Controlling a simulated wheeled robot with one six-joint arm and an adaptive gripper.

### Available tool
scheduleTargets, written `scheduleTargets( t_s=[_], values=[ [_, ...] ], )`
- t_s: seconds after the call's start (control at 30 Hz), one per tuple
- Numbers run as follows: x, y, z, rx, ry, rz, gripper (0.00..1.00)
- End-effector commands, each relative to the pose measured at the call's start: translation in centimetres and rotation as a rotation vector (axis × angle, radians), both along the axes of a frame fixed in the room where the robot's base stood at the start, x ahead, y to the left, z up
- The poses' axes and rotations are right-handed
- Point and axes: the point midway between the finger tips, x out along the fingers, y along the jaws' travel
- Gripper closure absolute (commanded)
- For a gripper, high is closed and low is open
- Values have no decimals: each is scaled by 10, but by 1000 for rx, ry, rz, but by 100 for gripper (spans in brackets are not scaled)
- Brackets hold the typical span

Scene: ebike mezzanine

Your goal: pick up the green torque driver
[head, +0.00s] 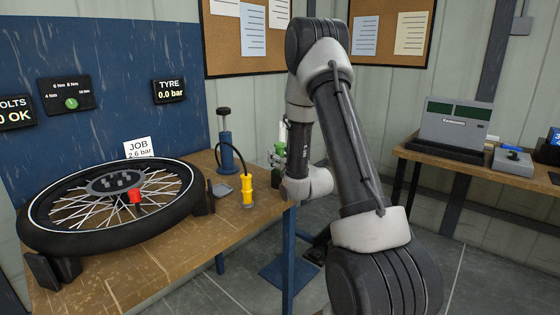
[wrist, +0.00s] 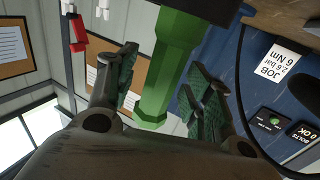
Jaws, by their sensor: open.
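The green torque driver (wrist: 165,75) shows large in the wrist view, with a wide upper part and a narrower shaft. Its shaft lies between the two fingers of my open gripper (wrist: 160,92), with visible gaps beside it. In the head view a small piece of green (head: 280,149) shows by my gripper at the bench's right end. My arm hides much of that spot, so the driver's lower end and what it rests on cannot be made out.
The wooden bench (head: 165,262) carries a spoked wheel (head: 60,242), a yellow-bodied tool (head: 247,190) with a black hose and a blue pump (head: 226,150). A second bench (head: 445,161) at right holds a grey scale-like device (head: 455,128). Floor between the benches looks clear.

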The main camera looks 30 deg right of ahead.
Motion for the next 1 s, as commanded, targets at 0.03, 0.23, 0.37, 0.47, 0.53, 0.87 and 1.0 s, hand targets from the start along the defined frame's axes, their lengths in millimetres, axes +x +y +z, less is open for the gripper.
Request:
scheduleTargets(
  t_s=[0.03, 0.23, 0.37, 0.47, 0.53, 0.87, 1.0],
  values=[
    [3, 0, 0, 0, 0, 0, 49],
    [3, 0, 0, 0, 1, 0, 49],
    [3, 0, 0, 0, 1, 0, 69],
    [3, 0, 0, 0, 1, 0, 87],
    [3, 0, 0, 0, 1, 0, 100],
    [3, 0, 3, 0, -1, 0, 100],
    [3, 0, 15, -1, -4, 0, 100]
  ],
)
